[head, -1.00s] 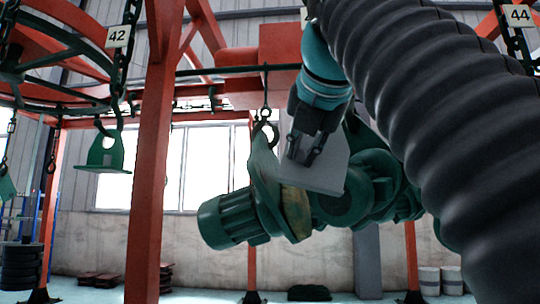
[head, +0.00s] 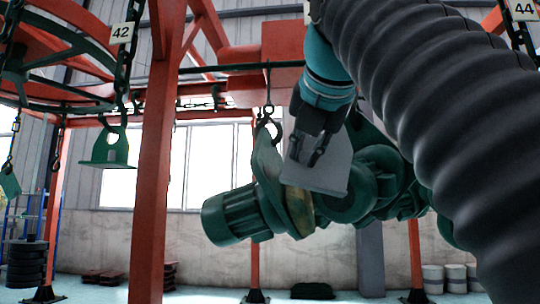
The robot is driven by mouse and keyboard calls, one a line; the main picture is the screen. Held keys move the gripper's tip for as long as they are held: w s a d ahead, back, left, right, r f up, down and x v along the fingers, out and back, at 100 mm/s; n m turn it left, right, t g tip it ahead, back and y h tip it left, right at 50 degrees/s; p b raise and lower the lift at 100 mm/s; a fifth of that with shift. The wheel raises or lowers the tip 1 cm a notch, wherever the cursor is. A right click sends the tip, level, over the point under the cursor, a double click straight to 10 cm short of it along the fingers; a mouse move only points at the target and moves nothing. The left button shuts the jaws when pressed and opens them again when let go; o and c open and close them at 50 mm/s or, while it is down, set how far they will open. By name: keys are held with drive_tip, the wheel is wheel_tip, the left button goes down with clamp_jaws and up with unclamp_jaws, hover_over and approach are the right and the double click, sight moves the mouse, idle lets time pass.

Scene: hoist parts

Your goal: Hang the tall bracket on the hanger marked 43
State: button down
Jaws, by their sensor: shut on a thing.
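My gripper (head: 306,150) is shut on a pale grey plate (head: 326,170), which I take to be the tall bracket. The plate hangs tilted below the fingers, and its upper part is partly hidden by them. Behind it, in the picture, are a green motor assembly (head: 235,214) and an olive-green lug (head: 266,160) at a hook (head: 268,122). No tag reading 43 is legible. A sliver of a pale tag (head: 307,12) shows beside my arm, its number hidden. The hanger below it is hidden by my arm.
A tag marked 42 (head: 122,32) is on a chain at the left, with a green bracket (head: 108,150) hanging below. A tag marked 44 (head: 524,10) is at the upper right. A red post (head: 155,170) stands left of the motor. My ribbed hose covers much of the right.

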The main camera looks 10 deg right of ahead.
drive_tip(key=c, duration=1)
unclamp_jaws()
drive_tip(key=shift+r, duration=0.25)
drive_tip(key=shift+s+a+r+p, duration=0.45)
drive_tip(key=shift+s+a+r, duration=0.15)
drive_tip(key=shift+s, duration=1.3)
drive_tip(key=shift+s+a+r+p, duration=0.45)
drive_tip(key=shift+s+a, duration=0.2)
drive_tip(key=shift+s, duration=1.2)
drive_tip(key=shift+s+a+r+p, duration=0.45)
drive_tip(key=shift+s+a+r, duration=0.15)
drive_tip(key=shift+s, duration=1.3)
